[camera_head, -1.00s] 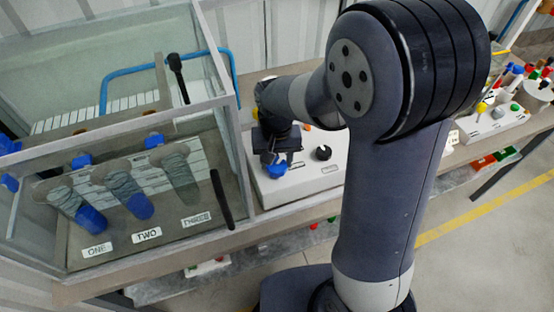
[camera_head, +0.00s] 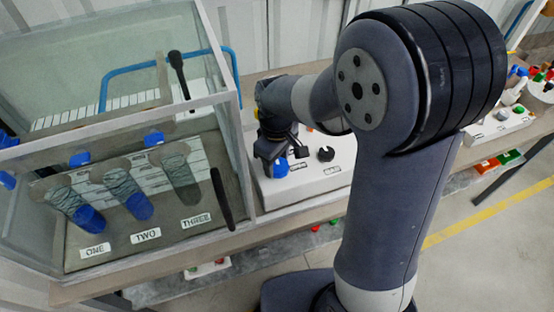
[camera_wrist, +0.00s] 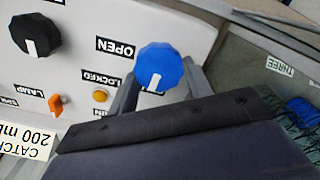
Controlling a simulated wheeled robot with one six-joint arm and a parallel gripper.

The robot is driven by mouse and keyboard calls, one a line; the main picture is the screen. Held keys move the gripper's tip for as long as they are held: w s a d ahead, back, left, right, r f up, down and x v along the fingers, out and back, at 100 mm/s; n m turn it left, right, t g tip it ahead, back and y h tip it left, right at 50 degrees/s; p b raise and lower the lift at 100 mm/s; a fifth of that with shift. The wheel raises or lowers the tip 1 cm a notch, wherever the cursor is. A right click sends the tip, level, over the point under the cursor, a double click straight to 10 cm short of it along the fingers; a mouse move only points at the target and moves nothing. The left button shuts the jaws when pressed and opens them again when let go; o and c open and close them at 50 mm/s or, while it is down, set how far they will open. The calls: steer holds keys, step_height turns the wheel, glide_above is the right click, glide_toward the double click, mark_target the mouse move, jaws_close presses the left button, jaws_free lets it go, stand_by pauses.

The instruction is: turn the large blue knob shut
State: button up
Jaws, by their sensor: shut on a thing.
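The large blue knob (camera_wrist: 160,66) sits on the white panel in the wrist view, with a white pointer line toward the bottom of the picture. The labels OPEN (camera_wrist: 115,48) and LOCKED (camera_wrist: 117,79) are to its left. My gripper (camera_wrist: 158,80) has one grey finger on each side of the knob and is shut on it; the dark gripper body hides the area below. In the head view the knob (camera_head: 281,169) shows just under my gripper (camera_head: 274,158), at the left end of the white control box.
A black knob (camera_wrist: 36,34), an orange switch (camera_wrist: 56,104) and a yellow button (camera_wrist: 100,95) share the panel. Another control box (camera_head: 500,122) is at the right.

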mark_target(277, 164)
steer(key=shift+n, duration=0.6)
steer(key=o, duration=1)
steer(key=shift+r, duration=0.15)
step_height(277, 164, up, 11)
steer(key=shift+f+b, duration=0.2)
steer(key=shift+b, duration=0.15)
step_height(277, 164, down, 11)
steer(key=shift+r+p, duration=0.1)
steer(key=shift+p, duration=0.2)
